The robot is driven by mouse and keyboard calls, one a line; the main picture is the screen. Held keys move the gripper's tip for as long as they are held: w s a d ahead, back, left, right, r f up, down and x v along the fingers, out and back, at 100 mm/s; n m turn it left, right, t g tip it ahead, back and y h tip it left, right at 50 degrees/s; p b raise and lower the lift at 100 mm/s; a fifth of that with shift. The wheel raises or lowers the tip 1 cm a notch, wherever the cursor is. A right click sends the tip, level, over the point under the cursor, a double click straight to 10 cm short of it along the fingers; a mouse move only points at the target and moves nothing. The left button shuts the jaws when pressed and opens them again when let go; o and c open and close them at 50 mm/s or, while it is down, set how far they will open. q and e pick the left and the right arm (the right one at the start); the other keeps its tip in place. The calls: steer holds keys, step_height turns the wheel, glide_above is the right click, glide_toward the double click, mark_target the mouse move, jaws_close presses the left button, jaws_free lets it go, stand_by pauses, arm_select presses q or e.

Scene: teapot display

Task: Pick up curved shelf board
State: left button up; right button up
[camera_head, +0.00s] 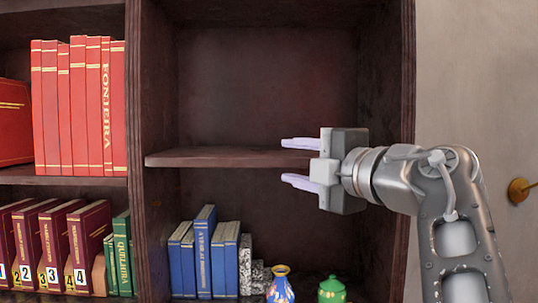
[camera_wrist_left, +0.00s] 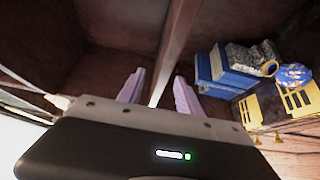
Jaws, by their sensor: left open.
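The curved shelf board (camera_head: 220,157) is a dark brown wooden shelf lying level across the middle compartment of the bookcase. My left gripper (camera_head: 284,162) is open at the board's right part, with one pale lilac finger above the board and one below it. In the left wrist view the board (camera_wrist_left: 178,45) runs edge-on between the two spread fingers of the gripper (camera_wrist_left: 160,90). The fingers look apart from the board, though contact is hard to judge. The board's right end is partly hidden behind the gripper. My right gripper is not in view.
Blue books (camera_head: 205,252), a gold-and-blue vase (camera_head: 281,287) and a green jar (camera_head: 331,291) stand below the board. Red books (camera_head: 80,105) fill the left compartment. The bookcase's right side wall (camera_head: 392,90) is close to the gripper. The space above the board is empty.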

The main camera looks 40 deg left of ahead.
mark_target(269, 155)
arm_select(q)
steer(key=shift+x, duration=1.35)
steer(key=shift+a+p, duration=0.1)
steer(key=shift+p, duration=0.2)
steer(key=p+x, duration=0.2)
steer(key=x, duration=0.2)
steer(key=shift+a+f, duration=0.1)
steer(key=shift+f, duration=0.1)
steer(key=shift+w+a+f, duration=0.1)
steer(key=shift+w+a, duration=0.15)
steer(key=shift+a, duration=0.1)
steer(key=shift+c, duration=0.4)
jaws_close()
